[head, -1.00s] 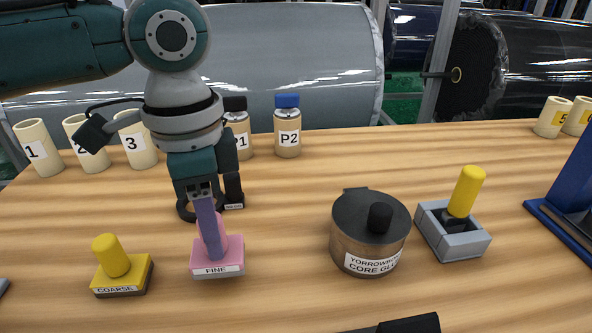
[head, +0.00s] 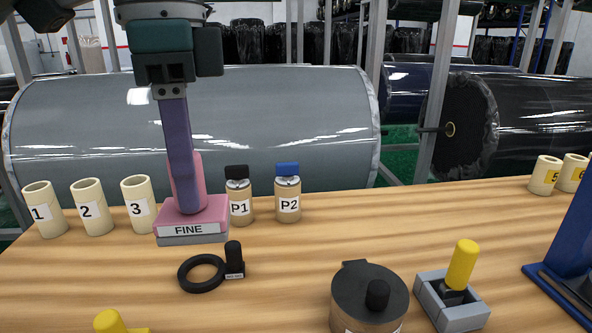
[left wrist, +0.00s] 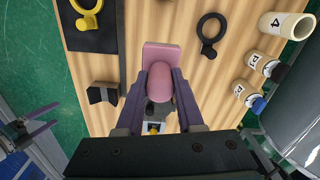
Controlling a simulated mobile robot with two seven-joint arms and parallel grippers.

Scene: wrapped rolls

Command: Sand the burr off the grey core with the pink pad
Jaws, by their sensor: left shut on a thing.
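My left gripper (head: 188,200) is shut on the upright handle of the pink pad (head: 190,225), labelled FINE. It holds the pad above the table, in front of the cream cores at the left. The pad also shows in the left wrist view (left wrist: 160,57), between the purple fingers. The pad's underside is hidden. I cannot pick out a grey core or its burr in these frames. My right gripper (left wrist: 59,113) shows small at the left of the left wrist view, its fingers apart and empty.
Cores 1, 2 and 3 (head: 140,203) stand behind the pad, with bottles P1 (head: 239,205) and P2 (head: 288,205) right. A black ring tool (head: 202,286) lies below. A glue pot (head: 370,290), grey tray (head: 450,315) and blue stand (head: 575,255) are right.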

